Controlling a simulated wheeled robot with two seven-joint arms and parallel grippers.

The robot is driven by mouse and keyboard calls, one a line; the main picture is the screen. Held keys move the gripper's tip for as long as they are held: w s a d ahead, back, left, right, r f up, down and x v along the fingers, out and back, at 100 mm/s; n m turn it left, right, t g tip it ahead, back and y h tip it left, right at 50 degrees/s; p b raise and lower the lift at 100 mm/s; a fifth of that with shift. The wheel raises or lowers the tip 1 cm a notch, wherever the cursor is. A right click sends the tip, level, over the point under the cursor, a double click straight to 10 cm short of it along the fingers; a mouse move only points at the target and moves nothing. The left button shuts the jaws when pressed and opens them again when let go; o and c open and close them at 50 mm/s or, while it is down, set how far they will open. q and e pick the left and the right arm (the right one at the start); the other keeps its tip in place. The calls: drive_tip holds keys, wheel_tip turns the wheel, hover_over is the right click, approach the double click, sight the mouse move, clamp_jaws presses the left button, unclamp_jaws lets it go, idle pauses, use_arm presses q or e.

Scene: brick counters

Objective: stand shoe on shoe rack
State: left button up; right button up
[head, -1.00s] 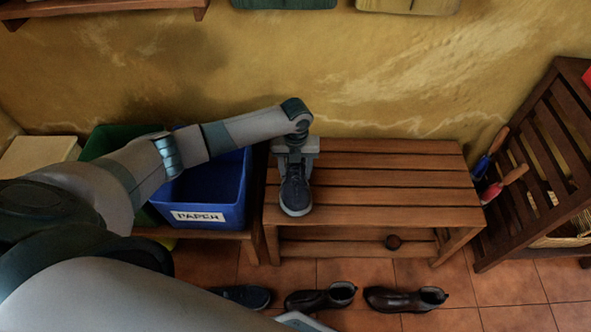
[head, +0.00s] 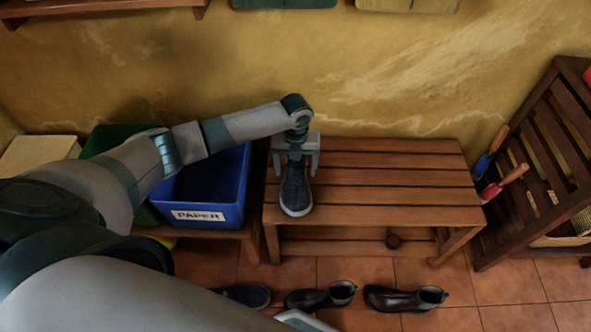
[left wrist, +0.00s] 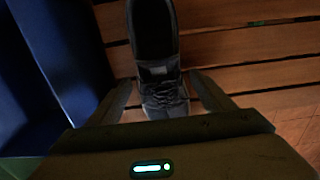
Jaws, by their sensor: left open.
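A dark blue-grey sneaker (head: 295,190) stands upright on the left end of the wooden slatted shoe rack (head: 390,178), its light toe cap toward the front edge. In the left wrist view the sneaker (left wrist: 157,70) lies between the two open fingers (left wrist: 165,88), on the slats (left wrist: 250,45). A similar dark sneaker (head: 245,295) lies on the floor, partly hidden by my arm. My right gripper does not show clearly.
A blue bin labelled PAPER (head: 208,215) stands close left of the rack, with a green bin (head: 115,140) behind. Two dark boots (head: 320,297) (head: 405,298) lie on the floor in front. A slatted wooden shelf (head: 545,170) stands at right. The rack top right of the sneaker is clear.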

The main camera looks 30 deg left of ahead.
use_arm(q)
wheel_tip(320, 180, up, 16)
drive_tip(key=p, duration=0.1)
drive_tip(key=shift+p, duration=0.3)
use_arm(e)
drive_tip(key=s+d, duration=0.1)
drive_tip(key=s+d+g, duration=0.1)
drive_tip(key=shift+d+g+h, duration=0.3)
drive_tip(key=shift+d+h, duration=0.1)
use_arm(q)
drive_tip(key=shift+s, duration=0.1)
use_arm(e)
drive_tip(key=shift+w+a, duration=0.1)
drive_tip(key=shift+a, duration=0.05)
